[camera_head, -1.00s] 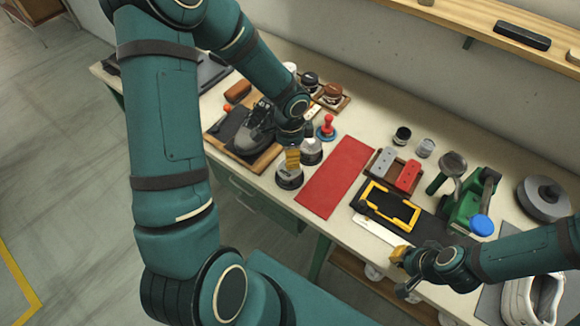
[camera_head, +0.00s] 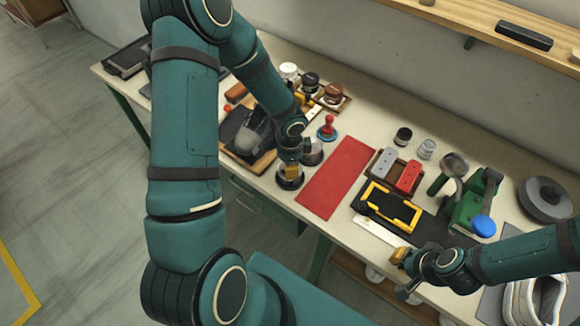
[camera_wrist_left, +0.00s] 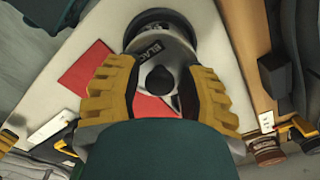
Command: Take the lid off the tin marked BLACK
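The tin marked BLACK (camera_wrist_left: 150,47) shows between my left fingers in the left wrist view, with a dark knob (camera_wrist_left: 160,78) in the middle of its grey top. In the head view this seems to be the front dark tin (camera_head: 289,184) at the bench's front edge. My left gripper (camera_head: 291,171) points down right over it. In the left wrist view its yellow fingers (camera_wrist_left: 160,85) are spread on either side of the top, clear of the knob; contact with the rim cannot be told. My right gripper (camera_head: 400,256) is low at the front right; its finger gap is unclear.
A red mat (camera_head: 336,178) lies to the right, a dark shoe (camera_head: 254,132) to the left. A red-handled stamp (camera_head: 327,127) and several jars stand behind. A black tray with yellow frame (camera_head: 388,207) lies further right.

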